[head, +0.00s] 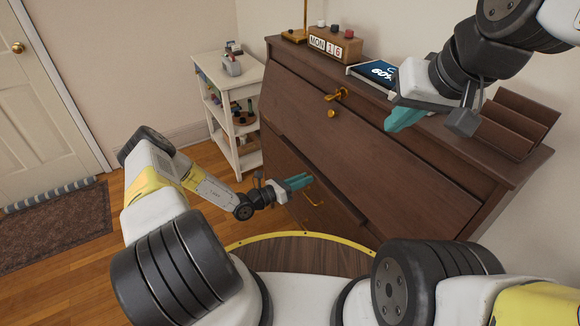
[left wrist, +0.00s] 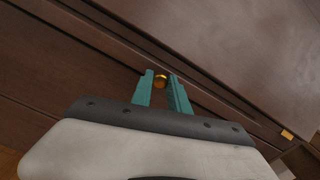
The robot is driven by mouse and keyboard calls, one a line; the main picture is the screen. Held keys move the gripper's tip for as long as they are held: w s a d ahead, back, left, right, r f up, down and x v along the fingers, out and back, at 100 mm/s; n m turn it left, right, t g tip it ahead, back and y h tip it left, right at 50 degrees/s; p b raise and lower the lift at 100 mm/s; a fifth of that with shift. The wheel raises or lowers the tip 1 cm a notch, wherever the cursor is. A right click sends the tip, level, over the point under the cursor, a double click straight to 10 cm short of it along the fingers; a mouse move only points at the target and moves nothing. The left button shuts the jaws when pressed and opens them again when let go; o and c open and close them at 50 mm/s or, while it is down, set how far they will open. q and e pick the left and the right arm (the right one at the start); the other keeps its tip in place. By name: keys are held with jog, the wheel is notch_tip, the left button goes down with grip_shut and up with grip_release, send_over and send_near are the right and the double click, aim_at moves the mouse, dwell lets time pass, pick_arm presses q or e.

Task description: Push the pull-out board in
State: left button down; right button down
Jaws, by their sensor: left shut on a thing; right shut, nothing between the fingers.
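The dark brown writing desk (head: 375,140) has a slanted front. The pull-out board appears to be the dark strip below that front, but its outline blends into the desk, and I cannot tell how far out it stands. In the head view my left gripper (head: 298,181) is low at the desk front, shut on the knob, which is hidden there. My right gripper (head: 405,117) is shut and empty, above the desk's slanted front.
A brass key (head: 341,94) sticks out of the slanted front. A white shelf (head: 232,105) stands left of the desk. A drawer handle (head: 314,202) is near my left gripper.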

pick_arm(q)
jog(key=shift+x, duration=1.4)
jog(key=shift+w, duration=0.15)
jog(key=c, duration=1.3)
grip_release()
jog(key=shift+d, duration=0.1)
jog(key=shift+o, duration=0.2)
jog(key=v, duration=0.8)
